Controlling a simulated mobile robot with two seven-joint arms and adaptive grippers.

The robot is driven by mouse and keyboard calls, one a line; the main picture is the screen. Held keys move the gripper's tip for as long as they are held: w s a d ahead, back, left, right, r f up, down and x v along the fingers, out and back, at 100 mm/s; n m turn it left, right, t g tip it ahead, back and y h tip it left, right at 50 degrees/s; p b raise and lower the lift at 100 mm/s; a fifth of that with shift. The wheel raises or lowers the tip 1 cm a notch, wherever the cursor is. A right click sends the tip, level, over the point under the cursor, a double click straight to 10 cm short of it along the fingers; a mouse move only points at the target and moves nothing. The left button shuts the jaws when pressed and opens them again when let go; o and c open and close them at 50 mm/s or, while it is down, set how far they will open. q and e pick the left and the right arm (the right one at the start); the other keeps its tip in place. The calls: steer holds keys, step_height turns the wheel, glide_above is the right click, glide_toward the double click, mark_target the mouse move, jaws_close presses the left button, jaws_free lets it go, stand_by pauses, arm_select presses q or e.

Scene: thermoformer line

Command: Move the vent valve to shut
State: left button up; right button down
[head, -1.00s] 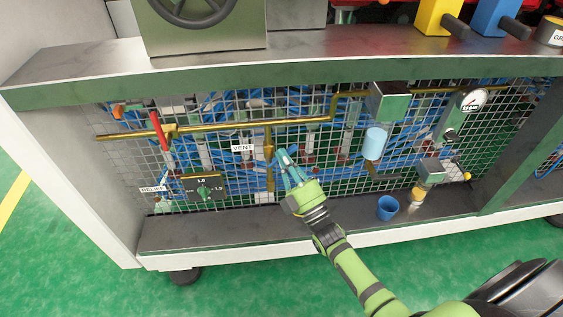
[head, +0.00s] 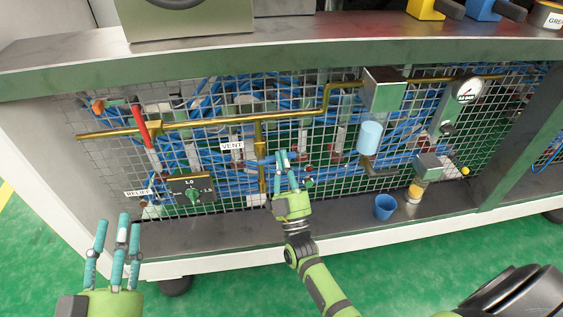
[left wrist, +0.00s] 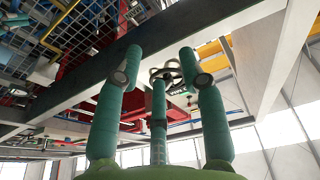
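The VENT label (head: 231,146) hangs on the mesh panel, just left of a short vertical brass pipe (head: 261,176) that drops from the long horizontal brass pipe. The vent valve appears to be on this vertical pipe; its handle is small and partly hidden by my right fingers, so I cannot read its position. My right gripper (head: 284,160) is just right of the pipe, fingers pointing up toward the mesh. I cannot tell whether it touches or grips anything. My left gripper (head: 117,228) is at lower left, fingers spread and empty; it also shows open in the left wrist view (left wrist: 161,66).
A red-handled lever (head: 140,126) and a RELIEF label with a green-knobbed dial box (head: 191,190) are left of the pipe. A blue cup (head: 384,207) stands on the lower shelf (head: 340,220). A pressure gauge (head: 468,91) is at right. The cabinet's top ledge (head: 300,54) overhangs.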

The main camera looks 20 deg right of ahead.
arm_select(q)
steer(key=s+d+r+m+t+h, duration=0.1)
steer(key=s+r+t+h, duration=0.1)
steer(key=r, duration=0.3)
steer(key=shift+s+r+t+b, duration=0.2)
steer(key=shift+s+t+b, duration=0.2)
steer(key=shift+s+t, duration=0.1)
arm_select(e)
steer(key=shift+f+m+g+h, duration=0.15)
steer(key=shift+f+m+h, duration=0.05)
steer(key=shift+m+h, duration=0.65)
steer(key=shift+f+m+g+h, duration=0.15)
steer(key=shift+m+h, duration=0.6)
steer(key=shift+m, duration=0.1)
step_height(320, 180, up, 4)
steer(key=p, duration=0.3)
arm_select(q)
steer(key=a+f+n+g+y, duration=0.1)
steer(key=f+g, duration=0.3)
steer(key=f, duration=0.4)
steer(key=w+a+f+n+g+y, duration=0.1)
steer(key=a+f+g+y, duration=0.3)
steer(key=f, duration=0.5)
steer(key=shift+w+a+g+y, duration=0.15)
steer(key=shift+w+g+y, duration=0.15)
steer(key=shift+g, duration=0.4)
arm_select(e)
steer(key=v, duration=1)
